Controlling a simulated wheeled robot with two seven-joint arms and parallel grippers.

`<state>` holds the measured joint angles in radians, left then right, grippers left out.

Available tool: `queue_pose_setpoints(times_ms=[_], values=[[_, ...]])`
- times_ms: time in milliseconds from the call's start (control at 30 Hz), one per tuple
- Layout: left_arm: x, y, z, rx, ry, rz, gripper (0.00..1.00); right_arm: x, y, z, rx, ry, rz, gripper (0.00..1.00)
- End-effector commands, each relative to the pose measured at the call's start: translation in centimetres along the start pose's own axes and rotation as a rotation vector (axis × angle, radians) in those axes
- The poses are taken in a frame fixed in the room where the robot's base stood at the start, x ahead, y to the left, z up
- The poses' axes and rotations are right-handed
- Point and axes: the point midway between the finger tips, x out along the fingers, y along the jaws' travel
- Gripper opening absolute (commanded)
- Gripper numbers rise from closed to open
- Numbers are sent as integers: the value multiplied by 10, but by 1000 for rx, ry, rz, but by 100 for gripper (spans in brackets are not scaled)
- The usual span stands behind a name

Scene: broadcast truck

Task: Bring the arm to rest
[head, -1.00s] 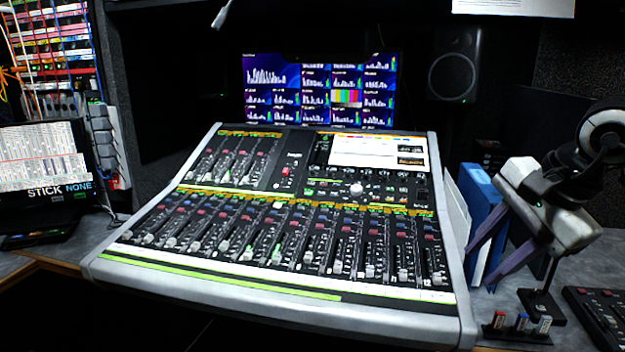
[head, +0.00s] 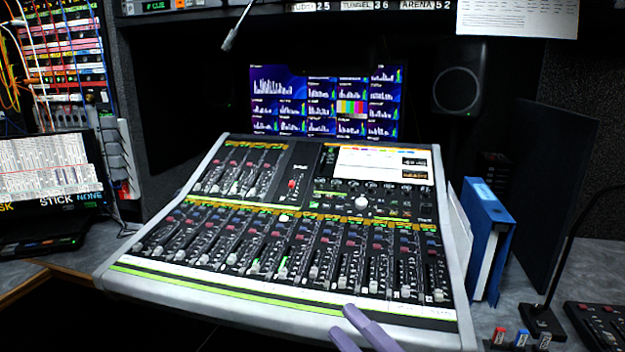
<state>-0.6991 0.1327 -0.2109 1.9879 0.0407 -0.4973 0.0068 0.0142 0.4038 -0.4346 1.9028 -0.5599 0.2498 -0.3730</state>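My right gripper (head: 343,319) shows at the bottom edge of the head view, in front of the mixing console's (head: 125,282) near edge. Only its two purple fingers show, pointing up and to the left. Their tips are a little apart, and nothing shows between them. The rest of the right hand and arm is below the picture. My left gripper and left arm are out of view.
A blue binder (head: 497,216) stands right of the console. A black gooseneck stand (head: 541,322) and several small coloured sticks (head: 521,338) are at the lower right, beside a black button panel (head: 603,322). A laptop (head: 48,170) is at the left; a monitor (head: 325,103) is behind.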

Motion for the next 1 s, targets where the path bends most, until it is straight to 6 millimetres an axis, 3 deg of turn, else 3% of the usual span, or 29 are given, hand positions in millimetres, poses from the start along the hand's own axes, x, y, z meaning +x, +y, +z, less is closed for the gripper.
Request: queue_pose_setpoints(times_ms=[100, 200, 400, 500, 600, 700, 1000], values=[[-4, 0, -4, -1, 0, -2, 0, -56, -63, 37, 421, -330, -82, 34], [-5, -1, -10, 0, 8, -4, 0, -111, -116, 49, 703, -569, -142, 34], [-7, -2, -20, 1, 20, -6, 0, -221, -201, 29, 1134, -970, -234, 34], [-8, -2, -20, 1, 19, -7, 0, -260, -225, 10, 1271, -1107, -262, 34], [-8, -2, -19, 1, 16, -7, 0, -284, -238, -4, 1354, -1191, -278, 34], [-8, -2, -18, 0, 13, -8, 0, -295, -244, -10, 1390, -1231, -286, 34], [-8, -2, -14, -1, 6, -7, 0, -296, -245, -11, 1395, -1236, -288, 34]])
